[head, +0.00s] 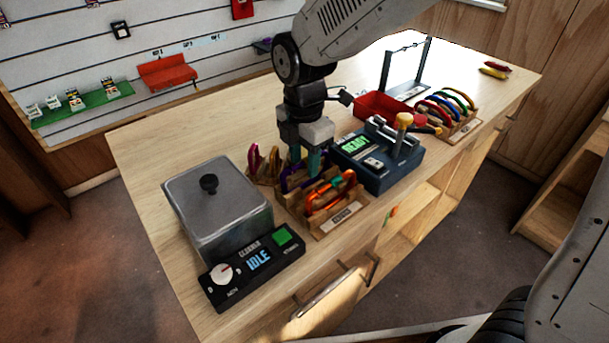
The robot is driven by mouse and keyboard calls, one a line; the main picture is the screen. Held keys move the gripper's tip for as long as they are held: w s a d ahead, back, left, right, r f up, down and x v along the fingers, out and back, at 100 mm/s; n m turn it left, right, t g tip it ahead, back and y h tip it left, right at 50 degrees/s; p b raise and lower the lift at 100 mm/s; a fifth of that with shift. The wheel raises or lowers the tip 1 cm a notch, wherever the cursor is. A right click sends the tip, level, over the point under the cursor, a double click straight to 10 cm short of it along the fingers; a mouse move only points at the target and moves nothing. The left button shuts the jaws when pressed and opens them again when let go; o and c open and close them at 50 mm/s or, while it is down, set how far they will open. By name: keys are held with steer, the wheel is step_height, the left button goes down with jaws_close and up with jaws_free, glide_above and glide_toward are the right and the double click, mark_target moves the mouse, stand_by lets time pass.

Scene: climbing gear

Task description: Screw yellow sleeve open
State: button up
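My gripper (306,166) points down over the small wooden racks between the metal tank and the blue device. Its two teal fingers are beside a purple carabiner (289,181); I cannot tell whether they are apart or closed on it. I cannot make out a yellow sleeve on any carabiner. A yellow carabiner (493,72) lies at the far right end of the counter, well away from my gripper. The blue device (393,170), its screen reading READY, has an upright post with a yellow-orange knob (403,120).
A lidded metal tank (218,205) and a control box (255,268) reading IDLE stand at the left. The front rack (337,220) holds orange carabiners. A red tray (380,106), a rack of coloured carabiners (464,127) and a dark frame (388,72) stand behind the device. The back-left counter is clear.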

steer(key=shift+w+a, duration=0.15)
steer(key=shift+w, duration=0.05)
steer(key=shift+r, duration=1.4)
steer(key=shift+s+d, duration=0.7)
steer(key=shift+s, duration=0.25)
steer(key=shift+f, duration=0.1)
steer(key=shift+w+a+f, duration=0.15)
steer(key=shift+a+f, duration=0.05)
steer(key=shift+f, duration=0.5)
steer(key=shift+w+a+f, duration=0.15)
steer(key=shift+f, duration=0.5)
